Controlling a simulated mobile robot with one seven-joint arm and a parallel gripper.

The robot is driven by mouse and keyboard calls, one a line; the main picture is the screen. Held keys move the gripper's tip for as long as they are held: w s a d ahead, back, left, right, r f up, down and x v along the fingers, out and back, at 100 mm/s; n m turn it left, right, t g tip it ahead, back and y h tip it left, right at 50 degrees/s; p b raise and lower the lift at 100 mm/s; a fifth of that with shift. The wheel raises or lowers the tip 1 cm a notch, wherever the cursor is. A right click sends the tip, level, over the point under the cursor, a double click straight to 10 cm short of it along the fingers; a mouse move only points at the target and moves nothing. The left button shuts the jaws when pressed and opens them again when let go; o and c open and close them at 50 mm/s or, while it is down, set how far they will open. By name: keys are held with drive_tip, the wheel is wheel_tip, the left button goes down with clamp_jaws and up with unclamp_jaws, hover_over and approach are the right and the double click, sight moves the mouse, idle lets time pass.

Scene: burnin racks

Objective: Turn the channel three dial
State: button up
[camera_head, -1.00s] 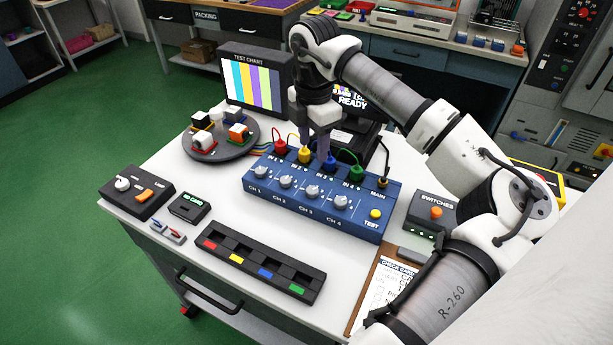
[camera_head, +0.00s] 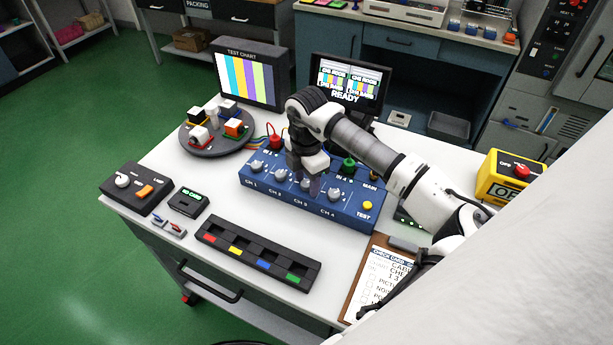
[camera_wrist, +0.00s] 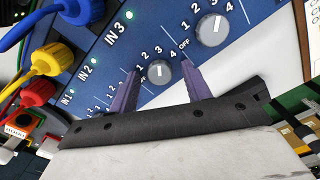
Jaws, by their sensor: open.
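The blue channel box (camera_head: 262,189) stands on the white table with a row of grey dials, labelled CH 1 to CH 4. In the head view my gripper (camera_head: 314,190) is low over the channel three dial and hides most of it. In the wrist view the channel three dial (camera_wrist: 160,72) lies between the two fingertips of my open gripper (camera_wrist: 161,69), with small gaps at both sides. Its white mark and printed numbers show. The channel four dial (camera_wrist: 212,30) is just right of the right finger; it also shows in the head view (camera_head: 334,195).
Blue (camera_wrist: 88,10), yellow (camera_wrist: 42,60) and red (camera_wrist: 36,92) plugs stand behind the dials. A green plug (camera_head: 348,166) and the yellow TEST button (camera_head: 367,206) are further right. A tray with coloured labels (camera_head: 258,257) lies in front. A monitor (camera_head: 347,85) reads READY.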

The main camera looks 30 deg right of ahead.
drive_tip(key=shift+c, duration=0.2)
drive_tip(key=c, duration=0.9)
drive_tip(key=shift+c, duration=0.2)
drive_tip(key=shift+b, duration=0.35)
